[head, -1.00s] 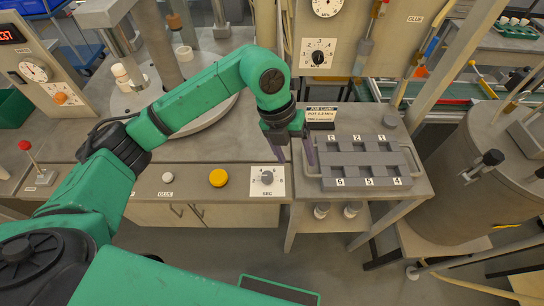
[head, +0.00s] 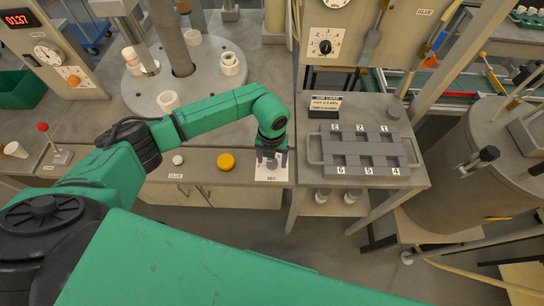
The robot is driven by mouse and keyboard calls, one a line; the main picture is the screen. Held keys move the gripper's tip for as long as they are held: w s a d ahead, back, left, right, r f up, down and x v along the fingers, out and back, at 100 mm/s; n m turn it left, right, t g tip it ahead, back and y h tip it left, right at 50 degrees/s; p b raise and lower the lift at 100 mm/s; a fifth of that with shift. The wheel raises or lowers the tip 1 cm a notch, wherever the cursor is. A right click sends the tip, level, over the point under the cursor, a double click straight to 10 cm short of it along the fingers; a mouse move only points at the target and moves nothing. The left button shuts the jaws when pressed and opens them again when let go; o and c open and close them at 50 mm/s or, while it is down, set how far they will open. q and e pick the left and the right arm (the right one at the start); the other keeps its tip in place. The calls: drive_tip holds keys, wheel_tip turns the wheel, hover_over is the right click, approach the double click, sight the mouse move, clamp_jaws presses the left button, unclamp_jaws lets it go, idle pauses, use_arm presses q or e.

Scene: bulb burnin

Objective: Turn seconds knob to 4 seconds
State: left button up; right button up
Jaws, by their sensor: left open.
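The seconds knob (head: 271,164) is a small grey knob on a white dial plate (head: 270,178) marked SEC, on the front of the bench. My left gripper (head: 271,158) hangs directly over it, pointing down. Its fingers are open, one on each side of the knob. I cannot tell whether they touch it. The gripper hides the upper part of the plate, so the knob's pointer and most numbers cannot be read. My right gripper is not in view.
A yellow button (head: 226,161) and a small white button (head: 178,160) marked GLUE lie left of the dial. A grey numbered tray (head: 364,167) stands on the right table by a job card (head: 325,106). A round turntable (head: 200,87) with white rings is behind. A red-tipped lever (head: 43,127) is far left.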

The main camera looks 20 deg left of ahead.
use_arm(q)
clamp_jaws()
drive_tip(key=shift+w+f+m+b, duration=0.1)
drive_tip(key=shift+f+m+b, duration=0.05)
drive_tip(key=shift+m+b, duration=0.8)
drive_tip(key=m+b, duration=0.6)
drive_tip(key=b, duration=0.1)
drive_tip(key=shift+m+b, duration=0.3)
drive_tip(key=shift+m, duration=0.05)
drive_tip(key=shift+r+m+b, duration=0.2)
drive_tip(key=shift+m+b, duration=1.3)
drive_tip(key=shift+m, duration=0.1)
drive_tip(key=shift+r, duration=0.1)
unclamp_jaws()
